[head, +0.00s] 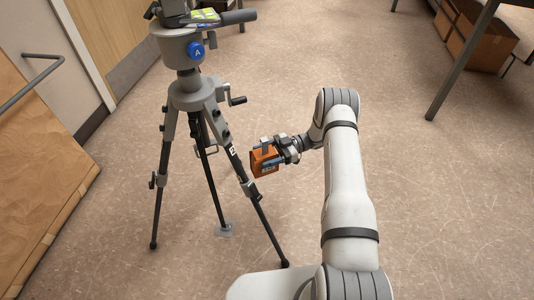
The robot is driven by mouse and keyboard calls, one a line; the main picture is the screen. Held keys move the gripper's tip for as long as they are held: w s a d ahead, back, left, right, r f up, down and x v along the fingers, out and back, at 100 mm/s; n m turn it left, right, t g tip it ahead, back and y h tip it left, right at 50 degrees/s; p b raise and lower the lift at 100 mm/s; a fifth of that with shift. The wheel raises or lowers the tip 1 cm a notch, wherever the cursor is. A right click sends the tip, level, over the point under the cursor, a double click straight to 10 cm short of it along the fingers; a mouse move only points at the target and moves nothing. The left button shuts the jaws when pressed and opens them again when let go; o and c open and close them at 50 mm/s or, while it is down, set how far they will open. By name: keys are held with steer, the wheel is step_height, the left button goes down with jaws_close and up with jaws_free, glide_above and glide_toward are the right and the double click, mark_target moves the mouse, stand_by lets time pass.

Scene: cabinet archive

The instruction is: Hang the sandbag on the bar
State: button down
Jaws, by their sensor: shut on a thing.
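The orange sandbag (263,163) is a small block-like bag with a dark label and a grey-blue strap at its top. My gripper (276,147) is shut on it at its upper right and holds it off the floor, just right of the tripod's right front leg. The tripod (190,97) stands upright on three spread legs. A small grey bar (208,152) shows between its legs, left of the sandbag and apart from it. The fingertips are partly hidden by the gripper body and the bag, so the exact grip is unclear.
A hand crank (237,100) sticks out of the tripod's right side. A brown panel (35,185) and a grey rail (32,82) are at the left. A table leg (462,58) and cardboard boxes (478,42) stand at the upper right. The floor between is clear.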

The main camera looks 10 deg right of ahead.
steer(key=shift+p+x, duration=1.1)
steer(key=shift+x, duration=8.1)
steer(key=shift+w+a+f+b, duration=0.2)
steer(key=shift+w+f+b, duration=0.1)
steer(key=shift+w+b, duration=0.45)
steer(key=shift+w+a+f+b, duration=0.25)
steer(key=shift+w+b, duration=0.25)
steer(key=shift+b, duration=0.4)
steer(key=shift+w+a+f+b, duration=0.15)
steer(key=shift+w+f+b, duration=0.2)
steer(key=shift+w+b, duration=0.4)
steer(key=shift+s, duration=0.1)
steer(key=c, duration=0.6)
jaws_free()
steer(key=shift+c, duration=0.2)
steer(key=o, duration=0.4)
steer(key=shift+f, duration=0.1)
steer(key=shift+s, duration=0.1)
